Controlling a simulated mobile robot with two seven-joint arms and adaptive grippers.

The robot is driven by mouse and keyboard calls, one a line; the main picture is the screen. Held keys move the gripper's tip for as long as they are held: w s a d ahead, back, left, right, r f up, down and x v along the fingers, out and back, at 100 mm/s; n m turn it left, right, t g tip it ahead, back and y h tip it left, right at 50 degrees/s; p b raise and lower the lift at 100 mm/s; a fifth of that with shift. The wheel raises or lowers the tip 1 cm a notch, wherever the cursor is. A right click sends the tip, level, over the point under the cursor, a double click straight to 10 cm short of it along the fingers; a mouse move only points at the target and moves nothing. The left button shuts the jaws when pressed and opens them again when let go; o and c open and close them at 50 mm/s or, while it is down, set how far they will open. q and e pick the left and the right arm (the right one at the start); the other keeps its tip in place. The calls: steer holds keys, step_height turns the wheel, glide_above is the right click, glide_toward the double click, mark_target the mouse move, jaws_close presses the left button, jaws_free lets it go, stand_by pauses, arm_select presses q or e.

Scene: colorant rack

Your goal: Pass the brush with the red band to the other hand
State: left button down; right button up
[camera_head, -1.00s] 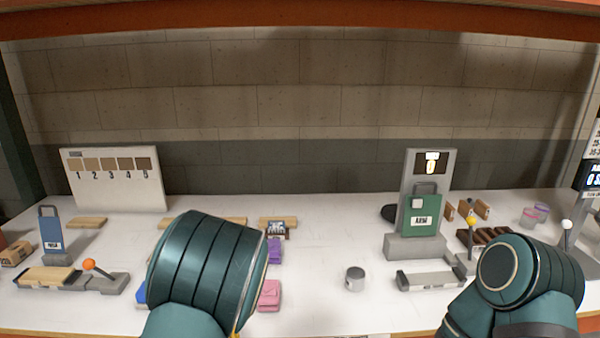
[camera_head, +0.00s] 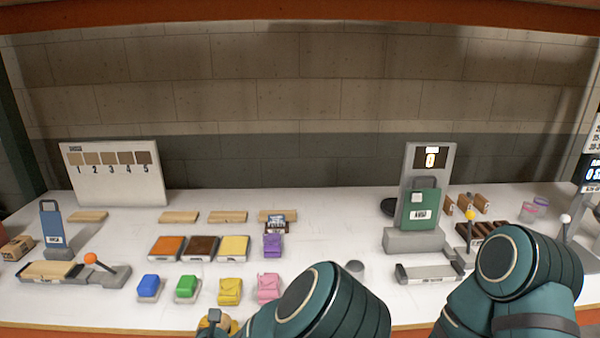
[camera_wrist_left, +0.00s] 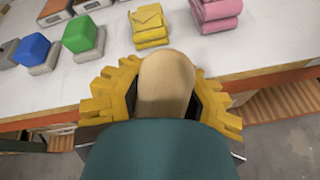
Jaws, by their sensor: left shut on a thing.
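My left gripper (camera_wrist_left: 163,100) has yellow fingers on both sides of a pale tan, rounded wooden piece (camera_wrist_left: 166,72), which I take for the brush. It is shut on it, in front of the table's front edge. No red band shows; the rest of the brush is hidden by the gripper and my arm. In the head view only a bit of the left gripper (camera_head: 218,325) shows at the bottom edge, left of my teal arm. My right arm shows at the lower right, but its gripper is out of view.
Blue (camera_head: 150,286), green (camera_head: 187,287), yellow (camera_head: 230,290) and pink (camera_head: 269,287) items line the table front. Orange, brown and yellow blocks lie behind them. A green tagged panel (camera_head: 421,208) stands at right. The table's back middle is clear.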

stand_by(0.3)
arm_select(q)
steer(key=m, duration=0.6)
steer(key=n, duration=0.5)
steer(key=shift+n+p, duration=0.35)
steer(key=shift+n, duration=0.05)
